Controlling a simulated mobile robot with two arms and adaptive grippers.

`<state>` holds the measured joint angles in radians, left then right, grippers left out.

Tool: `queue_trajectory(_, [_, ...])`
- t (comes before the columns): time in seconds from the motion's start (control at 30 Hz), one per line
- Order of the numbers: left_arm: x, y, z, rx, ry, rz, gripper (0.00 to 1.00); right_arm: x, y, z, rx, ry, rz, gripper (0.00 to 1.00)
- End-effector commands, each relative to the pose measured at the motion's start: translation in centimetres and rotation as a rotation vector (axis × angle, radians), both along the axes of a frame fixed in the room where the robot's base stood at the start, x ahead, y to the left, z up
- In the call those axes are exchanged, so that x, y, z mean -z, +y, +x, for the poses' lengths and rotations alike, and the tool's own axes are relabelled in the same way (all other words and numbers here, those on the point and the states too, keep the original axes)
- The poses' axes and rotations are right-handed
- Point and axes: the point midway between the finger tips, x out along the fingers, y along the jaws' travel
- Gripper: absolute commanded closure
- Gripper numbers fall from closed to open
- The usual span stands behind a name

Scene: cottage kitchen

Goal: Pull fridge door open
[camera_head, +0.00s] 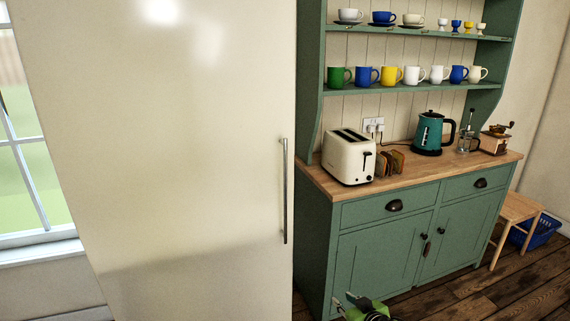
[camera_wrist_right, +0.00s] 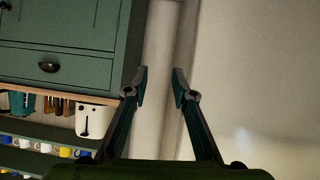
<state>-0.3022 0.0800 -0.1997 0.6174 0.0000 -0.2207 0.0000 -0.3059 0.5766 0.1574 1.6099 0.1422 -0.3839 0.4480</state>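The tall cream fridge (camera_head: 170,150) fills the left half of the head view, its door shut. A slim vertical metal handle (camera_head: 285,190) runs along the door's right edge. My right gripper (camera_head: 360,304) shows at the bottom edge of the head view, low in front of the green cabinet and to the right of and below the handle. In the right wrist view its two fingers (camera_wrist_right: 160,86) are spread with nothing between them. The fridge (camera_wrist_right: 260,70) is on the right of that upside-down view, where I cannot make out the handle. My left gripper is not in view.
A green dresser (camera_head: 390,255) stands right of the fridge, with a toaster (camera_head: 350,157), a kettle (camera_head: 428,133) and shelves of cups. A wooden stool (camera_head: 516,208) and a blue basket (camera_head: 543,230) are at far right. Bare wooden floor (camera_head: 500,295) lies in front.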

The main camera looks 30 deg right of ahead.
Motion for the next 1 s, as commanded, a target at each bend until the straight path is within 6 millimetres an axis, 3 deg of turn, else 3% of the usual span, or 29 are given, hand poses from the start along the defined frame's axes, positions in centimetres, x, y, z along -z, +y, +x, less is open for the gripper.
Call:
queue_trajectory(0.03, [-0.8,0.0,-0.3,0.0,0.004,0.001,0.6,-7.1,0.0,2.3,-0.022,-0.097,-0.013,0.76])
queue_trajectory(0.1, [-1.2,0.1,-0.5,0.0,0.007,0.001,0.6,-15.1,0.8,4.2,-0.052,-0.209,-0.015,0.76])
queue_trajectory(0.2, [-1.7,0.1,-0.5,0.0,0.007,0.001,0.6,-24.9,3.1,5.6,-0.11,-0.344,-0.015,0.76])
queue_trajectory(0.3, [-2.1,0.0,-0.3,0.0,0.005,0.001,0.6,-32.0,5.9,5.7,-0.169,-0.439,-0.012,0.76])
queue_trajectory(0.4, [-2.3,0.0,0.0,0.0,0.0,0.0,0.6,-36.2,8.0,5.4,-0.212,-0.496,-0.01,0.76])
queue_trajectory(0.57, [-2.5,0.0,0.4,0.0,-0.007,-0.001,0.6,-38.8,9.5,5.3,-0.239,-0.531,-0.007,0.76])
queue_trajectory(0.77, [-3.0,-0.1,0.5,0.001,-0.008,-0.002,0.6,-39.0,9.4,7.0,-0.239,-0.535,-0.006,0.76])
queue_trajectory(1.0, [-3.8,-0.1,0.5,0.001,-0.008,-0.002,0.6,-39.1,9.3,10.4,-0.239,-0.535,-0.007,0.76])
